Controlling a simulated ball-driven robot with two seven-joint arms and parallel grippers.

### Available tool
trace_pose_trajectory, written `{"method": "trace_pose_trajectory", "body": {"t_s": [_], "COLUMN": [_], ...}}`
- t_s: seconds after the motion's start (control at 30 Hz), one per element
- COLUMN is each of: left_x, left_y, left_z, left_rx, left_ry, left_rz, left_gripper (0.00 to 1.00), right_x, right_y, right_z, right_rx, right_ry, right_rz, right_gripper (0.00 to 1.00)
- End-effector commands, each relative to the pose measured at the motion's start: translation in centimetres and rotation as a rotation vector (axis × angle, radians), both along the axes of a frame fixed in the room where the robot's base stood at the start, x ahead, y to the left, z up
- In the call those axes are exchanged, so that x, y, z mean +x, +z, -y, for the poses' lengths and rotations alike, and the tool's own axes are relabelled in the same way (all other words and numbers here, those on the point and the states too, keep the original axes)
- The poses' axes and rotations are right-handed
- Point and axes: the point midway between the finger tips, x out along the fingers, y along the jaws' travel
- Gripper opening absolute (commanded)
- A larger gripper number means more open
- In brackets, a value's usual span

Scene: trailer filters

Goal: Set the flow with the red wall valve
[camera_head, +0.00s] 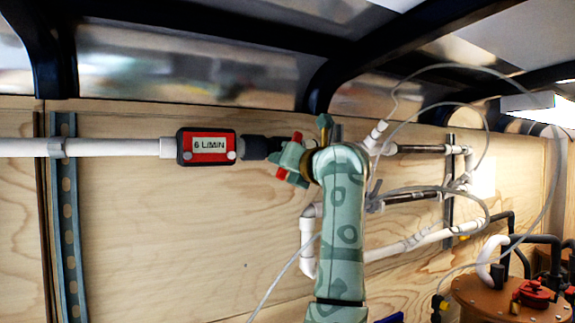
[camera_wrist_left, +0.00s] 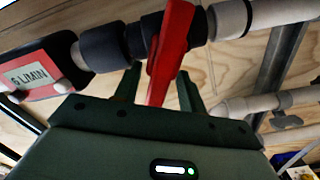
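The red valve handle (camera_wrist_left: 170,50) sits on the white wall pipe. In the left wrist view it runs down between the two fingers of my left gripper (camera_wrist_left: 158,84). The fingers stand apart, with a visible gap on the handle's left side; contact on its right side cannot be told. In the head view my left gripper (camera_head: 290,158) is at the valve and hides most of it; bits of red handle (camera_head: 297,137) show. The red flow meter (camera_head: 207,158) left of the valve reads 6 L/MIN; it also shows in the left wrist view (camera_wrist_left: 45,85). My right gripper is out of view.
A white pipe (camera_head: 110,148) runs left along the wooden wall, past a metal upright rail (camera_head: 66,210). Right of my arm are filter pipes (camera_head: 415,197) and loose clear hoses (camera_head: 440,68). A brown tank (camera_head: 490,300) with a red cap stands at lower right.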

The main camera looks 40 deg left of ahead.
Motion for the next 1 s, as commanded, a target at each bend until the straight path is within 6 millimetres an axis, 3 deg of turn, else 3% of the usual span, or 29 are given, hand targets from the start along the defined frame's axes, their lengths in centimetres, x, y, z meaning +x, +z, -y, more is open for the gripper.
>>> {"method": "trace_pose_trajectory", "body": {"t_s": [0.37,0.47,0.8,1.0], "left_x": [-0.2,-0.7,-4.2,-5.7], "left_y": [-0.1,-0.2,-0.3,-0.1], "left_z": [0.6,2.1,10.6,13.9], "left_rx": [0.000,0.000,0.000,0.003], "left_ry": [-0.001,-0.004,-0.006,0.001], "left_rz": [0.001,0.001,0.001,0.000], "left_gripper": [0.42,0.42,0.42,0.42], "right_x": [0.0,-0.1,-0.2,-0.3], "right_y": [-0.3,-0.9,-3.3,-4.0], "right_z": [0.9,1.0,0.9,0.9], "right_rx": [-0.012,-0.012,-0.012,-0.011], "right_ry": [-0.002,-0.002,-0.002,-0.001], "right_rz": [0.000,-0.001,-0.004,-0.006], "right_gripper": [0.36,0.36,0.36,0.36]}}
